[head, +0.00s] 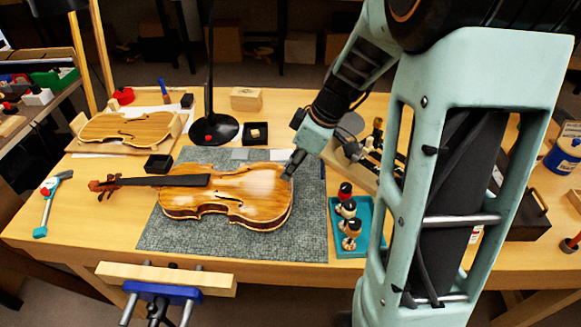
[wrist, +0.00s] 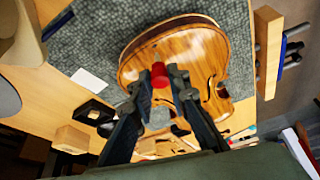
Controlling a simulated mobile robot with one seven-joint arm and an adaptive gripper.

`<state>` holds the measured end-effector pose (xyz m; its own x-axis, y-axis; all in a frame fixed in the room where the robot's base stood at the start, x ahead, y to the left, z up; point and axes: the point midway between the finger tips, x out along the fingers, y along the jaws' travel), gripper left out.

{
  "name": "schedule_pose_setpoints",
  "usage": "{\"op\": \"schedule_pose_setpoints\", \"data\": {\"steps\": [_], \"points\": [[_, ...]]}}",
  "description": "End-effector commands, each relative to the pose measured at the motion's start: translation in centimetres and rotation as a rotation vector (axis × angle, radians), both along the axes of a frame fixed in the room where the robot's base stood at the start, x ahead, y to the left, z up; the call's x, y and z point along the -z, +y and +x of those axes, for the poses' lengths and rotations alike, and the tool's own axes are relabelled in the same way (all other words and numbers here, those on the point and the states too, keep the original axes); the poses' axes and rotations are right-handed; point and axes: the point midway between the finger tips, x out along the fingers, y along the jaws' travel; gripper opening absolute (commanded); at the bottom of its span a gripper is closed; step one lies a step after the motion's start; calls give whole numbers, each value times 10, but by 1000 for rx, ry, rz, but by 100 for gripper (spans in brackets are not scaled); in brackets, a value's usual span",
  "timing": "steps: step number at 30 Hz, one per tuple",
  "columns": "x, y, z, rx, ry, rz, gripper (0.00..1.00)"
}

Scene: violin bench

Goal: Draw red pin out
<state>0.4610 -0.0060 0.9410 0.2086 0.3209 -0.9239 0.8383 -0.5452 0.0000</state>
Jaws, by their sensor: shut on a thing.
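The red pin (wrist: 159,74) shows in the wrist view between the fingertips of my gripper (wrist: 160,84), which is shut on it. Behind it in that view is the edge of the varnished violin (wrist: 195,50). I cannot tell whether the pin still sits in the violin. In the head view the violin (head: 240,190) lies on a grey mat (head: 190,240), neck to the left. My gripper (head: 290,168) is at the violin's right end and hides the pin there.
A teal tray (head: 373,243) with several dark-topped pieces stands right of the mat. Small black trays (head: 158,165) (head: 255,133) lie left of and behind the violin. A lamp base (head: 226,130) is behind the mat. An unvarnished violin body (head: 125,128) lies back left.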

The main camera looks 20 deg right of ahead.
Motion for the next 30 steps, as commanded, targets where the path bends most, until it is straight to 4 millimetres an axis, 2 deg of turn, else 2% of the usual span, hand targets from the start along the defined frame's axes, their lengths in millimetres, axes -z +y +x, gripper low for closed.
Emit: {"op": "schedule_pose_setpoints", "data": {"steps": [8, 30], "points": [[-11, 0, 0, 0, -2, -1, 0], [-69, 0, 0, -1, -1, -1, 0]]}}
